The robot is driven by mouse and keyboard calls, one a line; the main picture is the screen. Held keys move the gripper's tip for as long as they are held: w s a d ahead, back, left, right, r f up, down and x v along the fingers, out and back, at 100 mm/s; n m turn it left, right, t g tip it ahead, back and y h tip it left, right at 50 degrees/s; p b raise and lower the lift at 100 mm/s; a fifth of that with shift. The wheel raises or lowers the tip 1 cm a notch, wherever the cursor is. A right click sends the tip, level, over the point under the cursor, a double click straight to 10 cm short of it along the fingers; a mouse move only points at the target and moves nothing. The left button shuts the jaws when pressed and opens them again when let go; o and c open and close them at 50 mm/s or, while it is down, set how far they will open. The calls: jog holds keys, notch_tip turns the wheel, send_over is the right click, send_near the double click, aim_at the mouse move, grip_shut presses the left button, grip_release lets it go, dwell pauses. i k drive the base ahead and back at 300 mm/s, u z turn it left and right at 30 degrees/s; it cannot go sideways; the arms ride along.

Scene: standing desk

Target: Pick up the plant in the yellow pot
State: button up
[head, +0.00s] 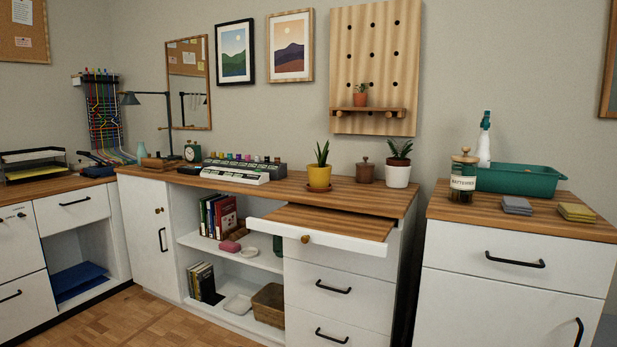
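The plant in the yellow pot (319,176) stands upright on the wooden desk top (283,188), near the middle of the head view. It has pointed green leaves, and a small saucer shows under the pot. It sits just behind a pulled-out wooden board (335,221) with a white front edge. My gripper is not in view.
A brown lidded jar (365,171) and a plant in a white and brown pot (398,166) stand to its right. A white-green rack (235,170) lies to its left. A pegboard (375,70) hangs behind. Floor (165,325) shows at lower left.

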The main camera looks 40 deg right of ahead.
aim_at(319, 175)
jog(key=z, duration=0.45)
jog(key=i, duration=0.85)
jog(key=z, duration=0.65)
